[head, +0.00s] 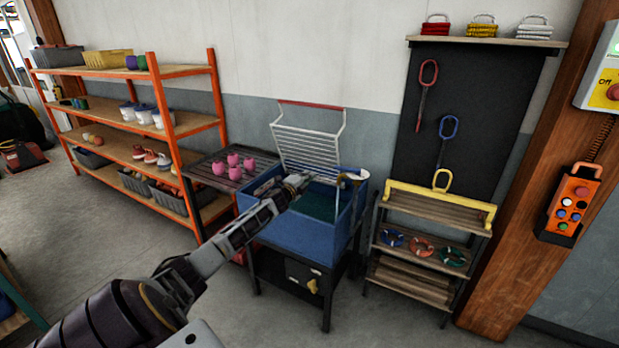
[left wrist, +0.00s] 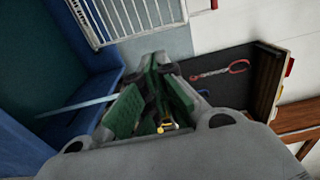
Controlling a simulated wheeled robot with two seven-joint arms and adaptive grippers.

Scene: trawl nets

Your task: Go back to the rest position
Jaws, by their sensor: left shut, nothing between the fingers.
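My left arm comes in from the lower left of the head view. Its gripper (head: 299,183) is over the left part of a blue bin (head: 300,231) with a raised white wire rack (head: 311,145). In the left wrist view the fingers with green pads (left wrist: 158,68) are closed, and I see no object held between them. The blue wall of the bin (left wrist: 70,85) shows at the left of that view. The gripper hides part of the bin's inside. My right gripper is not in view.
A table (head: 215,172) with several pink items stands left of the bin. An orange-framed shelf (head: 165,115) is further left. A wooden rack (head: 430,220) with coloured rings stands right, below a black board (head: 450,105). Grey floor is clear at front right.

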